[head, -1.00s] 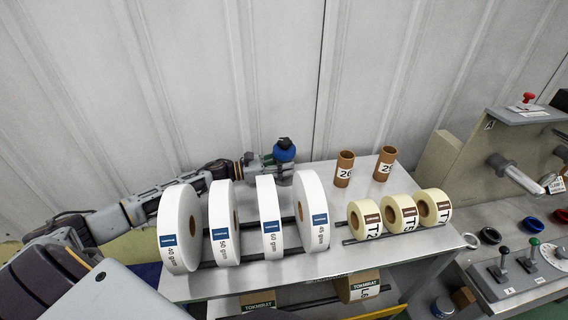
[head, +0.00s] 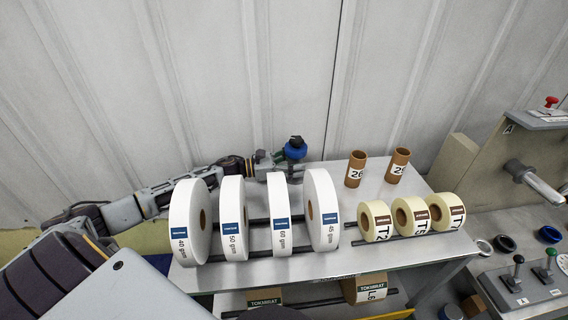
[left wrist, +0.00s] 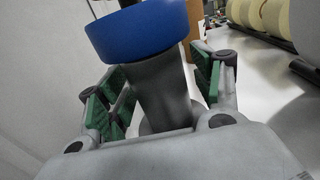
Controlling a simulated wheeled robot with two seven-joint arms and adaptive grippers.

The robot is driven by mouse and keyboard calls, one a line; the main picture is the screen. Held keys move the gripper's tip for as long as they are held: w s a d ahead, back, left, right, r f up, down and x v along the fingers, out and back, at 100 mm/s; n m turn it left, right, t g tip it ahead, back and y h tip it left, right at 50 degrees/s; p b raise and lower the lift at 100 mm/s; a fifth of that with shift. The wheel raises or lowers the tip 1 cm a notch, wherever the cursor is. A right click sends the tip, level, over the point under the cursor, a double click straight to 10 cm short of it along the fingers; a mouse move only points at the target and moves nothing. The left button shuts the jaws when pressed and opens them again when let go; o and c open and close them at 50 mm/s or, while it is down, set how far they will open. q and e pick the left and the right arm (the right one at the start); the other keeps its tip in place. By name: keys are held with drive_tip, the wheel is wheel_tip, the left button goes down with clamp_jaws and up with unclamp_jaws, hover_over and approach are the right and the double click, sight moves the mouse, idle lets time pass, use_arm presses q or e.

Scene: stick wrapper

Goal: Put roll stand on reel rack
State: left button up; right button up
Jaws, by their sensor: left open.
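The roll stand, a dark post with a blue ring (head: 295,152) near its top, stands upright at the back of the table, behind the white rolls. In the left wrist view the blue ring (left wrist: 138,30) sits above the dark post (left wrist: 163,90). My left gripper (head: 280,163) is open, its green-padded fingers (left wrist: 160,92) on either side of the post, with a gap visible at the right. Its fingertips are partly hidden in the head view. The reel rack seems to be the dark rails (head: 262,252) under the rolls. My right gripper is not in view.
Several white rolls (head: 234,205) and three cream rolls (head: 375,221) stand on the rails in front of my left arm. Two brown tubes (head: 356,168) stand at the back right. A machine with levers (head: 516,268) is at the right. The wall is close behind.

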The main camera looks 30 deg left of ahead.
use_arm(q)
drive_tip(key=shift+r, duration=0.1)
drive_tip(key=shift+b+v, duration=0.7)
drive_tip(key=shift+v, duration=5.25)
drive_tip(key=shift+c, duration=0.9)
